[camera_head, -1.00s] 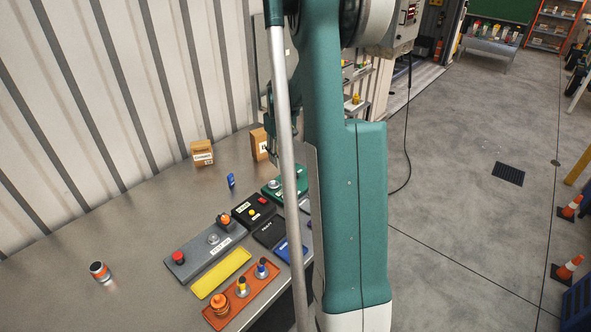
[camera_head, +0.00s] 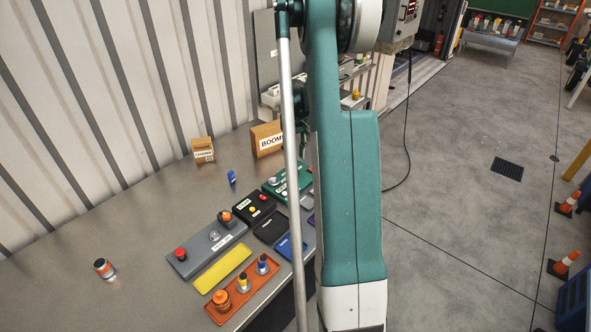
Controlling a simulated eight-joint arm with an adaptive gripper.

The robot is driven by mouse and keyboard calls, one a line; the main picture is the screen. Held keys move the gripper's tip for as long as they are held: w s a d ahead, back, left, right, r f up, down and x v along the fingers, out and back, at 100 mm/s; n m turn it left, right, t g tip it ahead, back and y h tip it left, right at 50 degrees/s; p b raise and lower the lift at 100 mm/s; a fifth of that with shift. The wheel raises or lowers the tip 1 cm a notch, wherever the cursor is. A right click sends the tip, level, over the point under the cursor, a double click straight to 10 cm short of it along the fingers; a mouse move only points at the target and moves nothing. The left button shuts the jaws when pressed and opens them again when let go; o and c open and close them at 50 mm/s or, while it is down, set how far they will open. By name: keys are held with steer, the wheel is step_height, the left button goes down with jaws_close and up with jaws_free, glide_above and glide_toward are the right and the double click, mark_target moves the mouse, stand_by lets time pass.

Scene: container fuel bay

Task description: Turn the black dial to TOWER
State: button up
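I cannot pick out the black dial or any TOWER mark for certain. A green panel (camera_head: 283,187) with a pale round part on it lies on the bench, its right side hidden behind my arm. A black box (camera_head: 251,212) with a red and a yellow button is in front of it. My gripper (camera_head: 303,148) is mostly hidden behind my arm and its grey rod, near the far end of the panels. Only a dark piece of it shows, so its fingers and anything between them cannot be made out.
A grey panel (camera_head: 196,259) with red and orange knobs, a yellow tray (camera_head: 222,270) and an orange tray (camera_head: 232,307) with knobs lie nearer. Boxes (camera_head: 203,150) (camera_head: 268,140) stand behind, one labelled BOOM. A small can (camera_head: 103,268) stands left, with bare bench around it.

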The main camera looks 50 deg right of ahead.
mark_target(295, 171)
steer(key=shift+f, duration=3.8)
steer(key=c, duration=0.9)
